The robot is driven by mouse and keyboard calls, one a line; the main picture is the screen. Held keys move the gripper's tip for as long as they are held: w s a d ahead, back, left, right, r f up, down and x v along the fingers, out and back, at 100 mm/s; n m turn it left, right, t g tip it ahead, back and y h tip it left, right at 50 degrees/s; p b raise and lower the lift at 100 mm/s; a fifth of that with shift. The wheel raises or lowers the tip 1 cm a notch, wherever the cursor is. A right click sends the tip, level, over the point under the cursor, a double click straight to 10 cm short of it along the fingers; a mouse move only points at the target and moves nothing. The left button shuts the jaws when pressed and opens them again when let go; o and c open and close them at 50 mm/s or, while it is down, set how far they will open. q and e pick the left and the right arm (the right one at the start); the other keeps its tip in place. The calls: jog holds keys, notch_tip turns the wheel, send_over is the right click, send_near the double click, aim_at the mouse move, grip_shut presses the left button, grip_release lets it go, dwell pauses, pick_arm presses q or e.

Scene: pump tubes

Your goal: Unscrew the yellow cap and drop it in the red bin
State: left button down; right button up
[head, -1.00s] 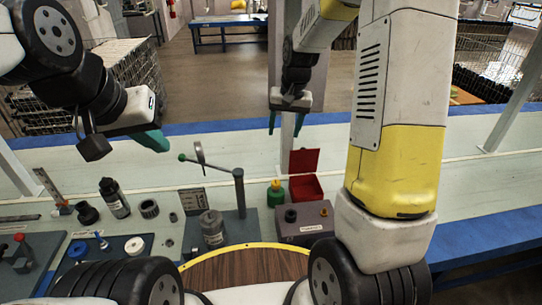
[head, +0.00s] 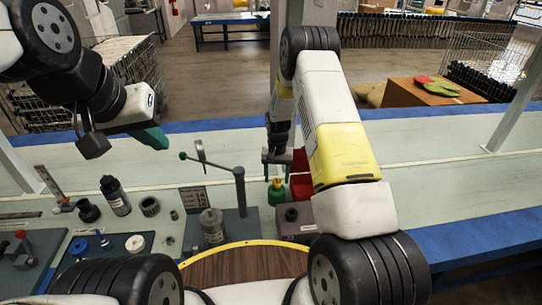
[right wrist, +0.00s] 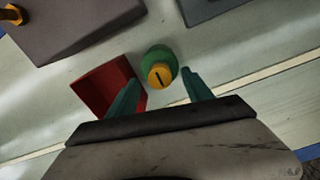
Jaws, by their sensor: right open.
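The yellow cap (head: 276,181) sits on a green container (head: 276,196) standing on the table; the right wrist view shows the cap (right wrist: 161,76) on the container (right wrist: 160,56) too. My right gripper (head: 279,173) points down over the container. In the right wrist view its teal fingers (right wrist: 160,78) are open and empty, one on each side of the cap, with gaps. The red bin (right wrist: 106,84) stands just left of the container there, close to the left finger. In the head view the bin (head: 301,186) is partly hidden by my arm. My left gripper (head: 151,138) hangs above the table at left.
A grey box (head: 291,217) stands in front of the bin, partly behind my right arm. A post stand with a green-ended lever (head: 240,192) is left of the container. Bottles and fittings lie further left. The table right of my arm is clear.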

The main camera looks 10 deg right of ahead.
jog(key=shift+f, duration=1.4)
grip_shut()
jog(key=n, duration=0.3)
jog(key=shift+n, duration=0.3)
jog(key=shift+n, duration=1.7)
